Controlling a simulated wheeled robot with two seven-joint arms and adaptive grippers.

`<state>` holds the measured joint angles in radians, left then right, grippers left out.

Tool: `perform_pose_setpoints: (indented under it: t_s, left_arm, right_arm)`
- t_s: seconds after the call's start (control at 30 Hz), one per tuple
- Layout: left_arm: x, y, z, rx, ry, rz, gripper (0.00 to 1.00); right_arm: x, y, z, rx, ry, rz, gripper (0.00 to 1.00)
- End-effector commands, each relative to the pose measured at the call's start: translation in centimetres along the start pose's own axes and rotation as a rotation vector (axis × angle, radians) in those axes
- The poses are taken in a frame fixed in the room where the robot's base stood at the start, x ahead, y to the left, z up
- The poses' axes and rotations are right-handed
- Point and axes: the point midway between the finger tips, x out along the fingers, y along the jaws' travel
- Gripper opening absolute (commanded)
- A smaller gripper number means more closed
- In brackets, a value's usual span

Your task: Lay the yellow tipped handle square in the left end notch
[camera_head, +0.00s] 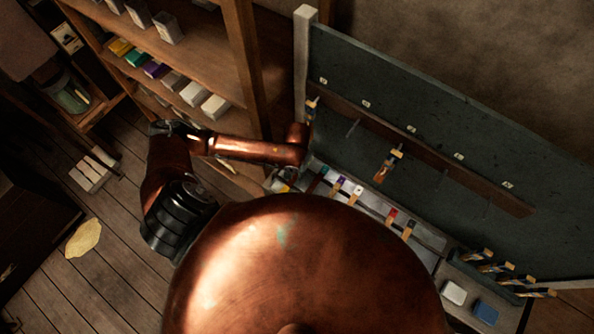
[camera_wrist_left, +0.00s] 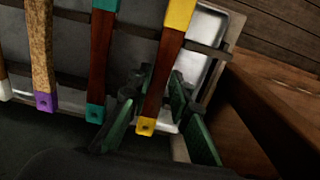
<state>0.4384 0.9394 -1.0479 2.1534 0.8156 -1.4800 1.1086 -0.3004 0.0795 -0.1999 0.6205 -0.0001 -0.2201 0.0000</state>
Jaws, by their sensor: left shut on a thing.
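In the left wrist view, the yellow tipped handle (camera_wrist_left: 166,68) has a dark red-brown shaft with yellow at both ends. It is the rightmost handle there and lies across the rails over a pale metal tray (camera_wrist_left: 208,22). It slants more in the picture than its teal neighbour. My left gripper (camera_wrist_left: 160,92) has its green-padded fingers either side of the shaft and is shut on it. I cannot tell whether the handle sits down in the end notch. In the head view my left gripper (camera_head: 284,181) is at the rack's left end, where the held handle is mostly hidden. My right gripper is not in view.
A teal tipped handle (camera_wrist_left: 101,60) lies beside the held one, then a purple tipped handle (camera_wrist_left: 41,55). A dark green board (camera_head: 440,120) with a hook rail stands behind the rack. A wooden shelf (camera_head: 240,70) is close beside my left arm. Several handles (camera_head: 508,268) stand at the right.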

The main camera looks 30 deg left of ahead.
Motion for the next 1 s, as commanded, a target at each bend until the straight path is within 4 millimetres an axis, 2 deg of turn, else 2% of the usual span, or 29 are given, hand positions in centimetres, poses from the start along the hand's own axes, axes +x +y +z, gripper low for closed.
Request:
perform_pose_setpoints:
  t_s: [0.2,0.23,0.5,0.7,0.9,1.0]
  left_arm:
    - [0.05,0.02,-0.01,0.000,0.000,0.000,0.00]
    - [0.05,0.02,-0.02,0.000,0.000,0.000,0.20]
    - [0.03,0.02,-0.03,0.000,0.001,0.001,0.38]
    - [0.02,0.01,-0.03,0.000,0.001,0.001,0.39]
    - [0.03,0.01,-0.02,0.000,0.000,0.000,0.52]
    - [0.03,0.01,-0.02,0.000,0.001,0.000,0.53]
  right_arm:
    - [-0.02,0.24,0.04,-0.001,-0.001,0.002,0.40]
    - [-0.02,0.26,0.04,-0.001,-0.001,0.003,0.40]
    - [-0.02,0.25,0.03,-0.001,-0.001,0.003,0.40]
    - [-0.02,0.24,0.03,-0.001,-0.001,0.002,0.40]
    - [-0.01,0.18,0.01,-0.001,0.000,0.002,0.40]
    - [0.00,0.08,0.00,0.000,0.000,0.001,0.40]
